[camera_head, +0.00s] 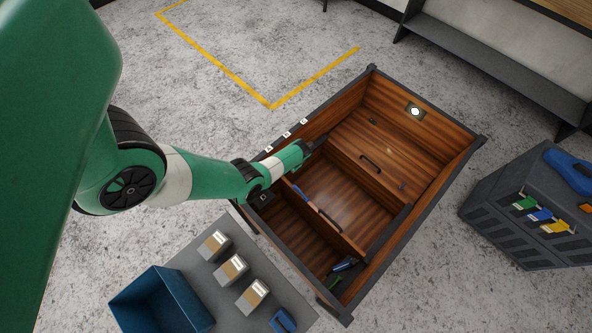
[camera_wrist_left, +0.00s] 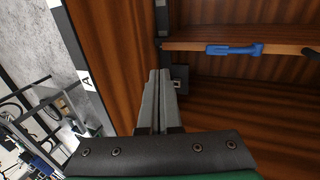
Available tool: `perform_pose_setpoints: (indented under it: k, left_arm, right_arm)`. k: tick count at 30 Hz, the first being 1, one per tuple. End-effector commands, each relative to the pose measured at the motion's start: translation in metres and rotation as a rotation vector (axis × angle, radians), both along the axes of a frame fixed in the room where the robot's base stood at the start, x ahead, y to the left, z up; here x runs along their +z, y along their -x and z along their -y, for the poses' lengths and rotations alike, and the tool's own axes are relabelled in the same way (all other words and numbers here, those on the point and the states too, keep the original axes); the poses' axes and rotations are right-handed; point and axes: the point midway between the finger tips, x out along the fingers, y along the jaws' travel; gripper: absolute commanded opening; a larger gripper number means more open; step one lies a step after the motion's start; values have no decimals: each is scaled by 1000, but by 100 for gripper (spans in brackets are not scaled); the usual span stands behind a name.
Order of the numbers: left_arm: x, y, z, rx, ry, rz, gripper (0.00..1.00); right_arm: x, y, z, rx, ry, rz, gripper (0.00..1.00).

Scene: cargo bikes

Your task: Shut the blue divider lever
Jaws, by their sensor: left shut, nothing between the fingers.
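The blue divider lever (camera_head: 301,194) lies along the top edge of a wooden divider inside the wooden cargo box (camera_head: 372,69). In the left wrist view the blue lever (camera_wrist_left: 235,49) is at the upper right, on the divider's edge. My left gripper (camera_head: 322,140) is over the box's left side, near the wall with the labels. Its fingers (camera_wrist_left: 156,85) are shut and empty, apart from the blue lever and to its left in the wrist view. A dark bracket (camera_wrist_left: 181,79) shows just beside the fingertips. My right gripper is in neither view.
Another divider panel with a dark handle (camera_head: 370,163) is farther back in the box. Small blue and green items (camera_head: 343,266) lie in the near compartment. A grey table with several small boxes (camera_head: 232,268) and a blue bin (camera_head: 160,303) stands in front. A dark cabinet (camera_head: 530,210) stands right.

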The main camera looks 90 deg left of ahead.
Motion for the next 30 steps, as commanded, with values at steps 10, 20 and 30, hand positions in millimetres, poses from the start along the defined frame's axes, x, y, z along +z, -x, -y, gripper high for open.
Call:
perform_pose_setpoints:
  k: [10,20,30]
  left_arm:
    - [13,30,-35,0,0,0,0]
    - [13,30,-36,-2,0,0,0]
    - [13,25,-34,-17,0,0,0]
  right_arm:
    - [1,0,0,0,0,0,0]
    - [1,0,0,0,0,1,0]
    - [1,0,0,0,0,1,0]
